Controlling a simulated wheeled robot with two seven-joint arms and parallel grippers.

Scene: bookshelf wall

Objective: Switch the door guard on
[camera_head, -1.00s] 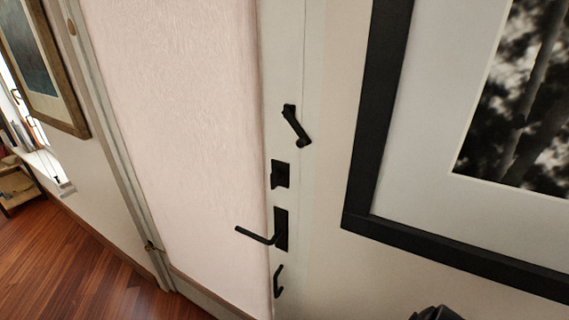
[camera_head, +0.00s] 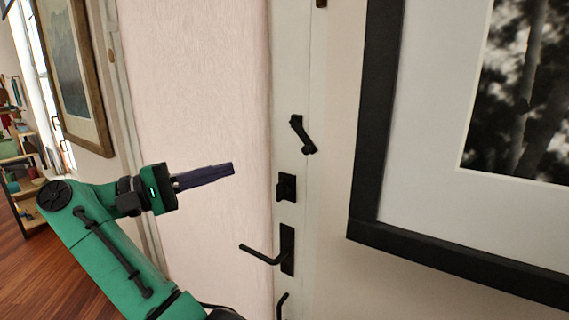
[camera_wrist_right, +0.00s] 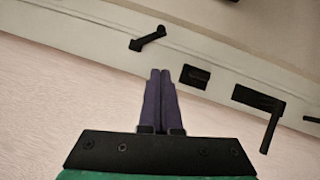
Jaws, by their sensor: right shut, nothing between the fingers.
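The black door guard (camera_head: 302,134) is a slanted bar on the white door frame, above the lock and the handle. It also shows in the right wrist view (camera_wrist_right: 148,39), ahead of the fingertips and a little to their left. My right gripper (camera_head: 232,169) is shut and empty, its dark fingers pointing right in front of the pink door, left of the guard and apart from it. In the right wrist view the two fingers (camera_wrist_right: 160,72) lie side by side. My left gripper is not in view.
Below the guard are a black lock knob (camera_head: 287,187) and a black lever handle (camera_head: 265,255) that sticks out to the left. A large black picture frame (camera_head: 366,130) hangs on the wall to the right. The pink door (camera_head: 200,100) is flat.

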